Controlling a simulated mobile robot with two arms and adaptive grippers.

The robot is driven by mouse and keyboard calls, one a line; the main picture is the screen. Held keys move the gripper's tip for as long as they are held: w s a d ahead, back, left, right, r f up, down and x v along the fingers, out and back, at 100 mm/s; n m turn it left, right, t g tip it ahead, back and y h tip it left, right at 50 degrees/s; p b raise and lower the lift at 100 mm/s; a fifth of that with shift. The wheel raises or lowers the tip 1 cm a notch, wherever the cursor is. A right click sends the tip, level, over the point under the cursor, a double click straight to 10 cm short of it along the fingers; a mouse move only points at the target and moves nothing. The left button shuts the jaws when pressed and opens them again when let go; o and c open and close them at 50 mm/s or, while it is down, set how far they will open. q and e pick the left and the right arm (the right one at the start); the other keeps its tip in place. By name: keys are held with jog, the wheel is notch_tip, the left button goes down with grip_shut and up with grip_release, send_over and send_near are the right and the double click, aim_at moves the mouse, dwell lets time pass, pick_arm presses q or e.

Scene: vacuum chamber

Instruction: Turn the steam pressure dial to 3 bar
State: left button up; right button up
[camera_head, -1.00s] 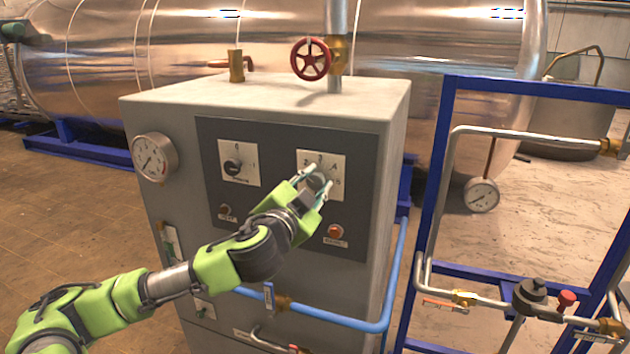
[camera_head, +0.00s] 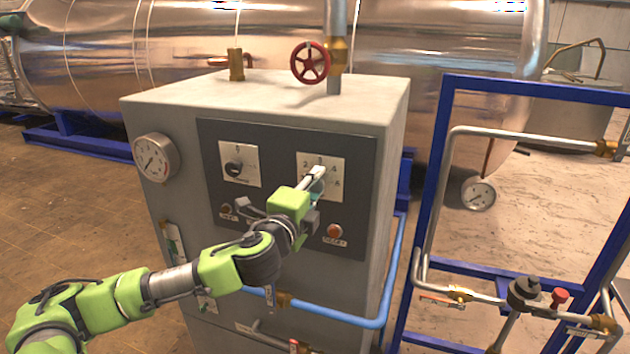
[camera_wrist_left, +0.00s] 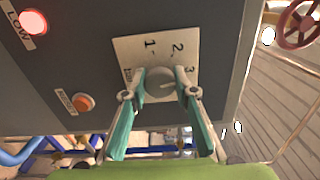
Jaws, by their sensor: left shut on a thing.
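The steam pressure dial is a grey round knob (camera_wrist_left: 160,82) on a white plate (camera_head: 338,180), at the right of the cabinet's dark panel in the head view. Its printed numbers show around the knob; 1, 2 and 3 read clearly in the wrist view. My left gripper (camera_head: 316,178) is at the dial, its two fingers shut on opposite sides of the knob. In the head view the fingers hide most of the knob. I cannot make out where its pointer stands. My right gripper is not in view.
A second dial (camera_head: 233,168) sits left on the panel (camera_head: 275,150), with a red button (camera_head: 335,230) below the pressure dial. A round gauge (camera_head: 156,157) is on the cabinet's left. A blue frame with pipes (camera_head: 500,85) stands to the right.

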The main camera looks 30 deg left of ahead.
pick_arm(q)
jog(key=shift+a+r+m, duration=0.15)
jog(key=shift+r+m, duration=0.15)
jog(key=shift+m, duration=0.3)
jog(key=o, duration=1.1)
jog(key=shift+w, duration=0.1)
jog(key=shift+w+f, duration=0.15)
jog(key=shift+f, duration=0.1)
jog(key=shift+s, duration=0.4)
jog(key=v, duration=0.6)
jog(key=shift+s, duration=0.3)
